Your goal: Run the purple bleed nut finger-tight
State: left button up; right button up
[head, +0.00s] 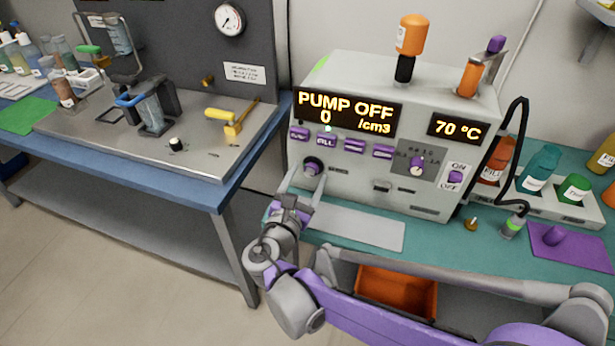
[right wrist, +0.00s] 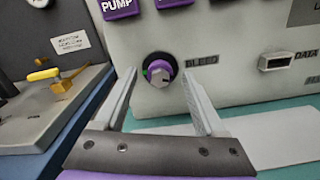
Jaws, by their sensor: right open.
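The purple bleed nut (head: 312,166) sits low on the left of the instrument's front panel (head: 345,190). My left gripper is not in view.
The display (head: 347,108) reads PUMP OFF and 0 /cm3. Purple buttons (head: 326,141) sit above the nut. A pale flat plate (head: 355,229) lies on the teal bench below. A blue-edged table (head: 225,190) with a yellow-handled valve (head: 225,118) stands left.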

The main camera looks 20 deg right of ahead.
jog(key=shift+w+d, duration=0.2)
jog(key=shift+w, duration=0.05)
grip_shut()
dwell(0.5)
